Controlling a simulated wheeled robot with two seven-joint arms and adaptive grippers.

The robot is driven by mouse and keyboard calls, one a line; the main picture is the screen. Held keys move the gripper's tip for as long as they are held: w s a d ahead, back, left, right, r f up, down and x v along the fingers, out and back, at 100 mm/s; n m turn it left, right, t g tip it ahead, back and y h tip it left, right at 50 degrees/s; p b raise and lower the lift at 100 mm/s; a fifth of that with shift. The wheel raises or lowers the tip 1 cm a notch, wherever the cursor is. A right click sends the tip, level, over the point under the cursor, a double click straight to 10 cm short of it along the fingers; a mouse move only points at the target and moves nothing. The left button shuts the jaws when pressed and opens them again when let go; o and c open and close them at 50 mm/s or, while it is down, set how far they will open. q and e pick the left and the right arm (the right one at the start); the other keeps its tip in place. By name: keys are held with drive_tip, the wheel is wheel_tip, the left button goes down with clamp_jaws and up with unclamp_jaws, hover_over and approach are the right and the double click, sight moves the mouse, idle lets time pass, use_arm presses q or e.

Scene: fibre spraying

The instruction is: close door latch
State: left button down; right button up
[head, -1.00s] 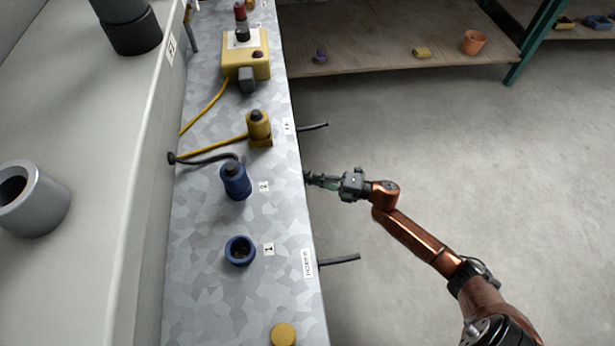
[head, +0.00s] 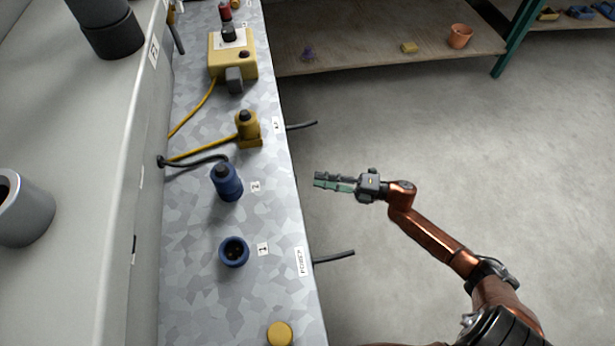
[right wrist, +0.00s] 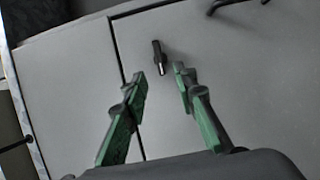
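In the right wrist view, a small dark latch (right wrist: 160,57) with a bright lower end sits on a light grey door panel (right wrist: 210,55), just right of a dark vertical seam. My right gripper (right wrist: 161,82) has its two green fingers spread, one on each side below the latch in the picture. The latch shows beyond the gap, and nothing is held. In the head view the right gripper (head: 318,181) is beside the counter's right edge, over the floor side. The latch and door face are hidden there. My left gripper is not in view.
A wooden shelf (head: 370,40) stands behind. The floor on the right is clear.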

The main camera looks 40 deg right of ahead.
drive_tip(key=shift+v, duration=2.15)
